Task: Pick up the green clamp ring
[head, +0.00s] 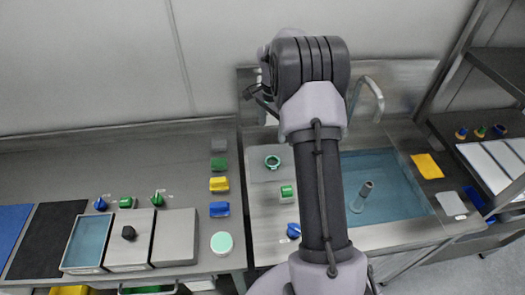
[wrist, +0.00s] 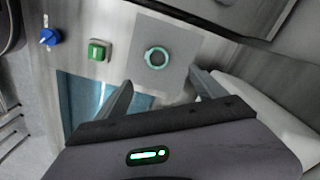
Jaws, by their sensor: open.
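The green clamp ring (head: 272,162) lies flat on a grey square pad (head: 258,174) on the steel counter, left of my arm. In the wrist view the ring (wrist: 157,57) is fully visible on the grey pad (wrist: 180,75), with its open centre showing. My gripper (wrist: 162,90) is open and empty. In the wrist picture its two fingers stand apart just below the ring, one to each side, and none touches it. The head view does not show my fingers; my own arm covers that area.
A green block (head: 287,191) and a blue part (head: 293,230) sit near the ring. The sink basin (head: 400,195) with a grey upright part (head: 362,192) lies right of my arm, below a tap (head: 372,88). Trays (head: 127,255) and small coloured parts fill the left counter.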

